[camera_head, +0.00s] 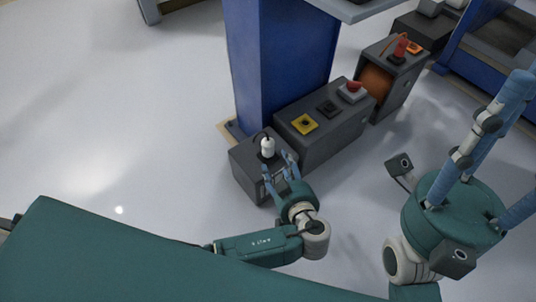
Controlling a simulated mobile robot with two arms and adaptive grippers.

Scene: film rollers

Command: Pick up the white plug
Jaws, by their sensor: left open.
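The white plug (267,147) stands upright on top of a small dark grey box (246,161) near the foot of the blue column, with a dark cable at its top. My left gripper (277,163) is open, its blue fingers spread just below and to the right of the plug. I see no contact with the plug, though the gap is too small to judge. My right gripper (515,140) is large at the right edge, well away from the plug. Its blue fingers run partly out of the picture, so its opening is unclear.
A longer grey box (325,136) with a yellow switch plate (304,124) and a red button (354,86) adjoins on the right. A further box (398,88) stands beyond it. The blue column (280,60) rises behind. The floor at left is clear.

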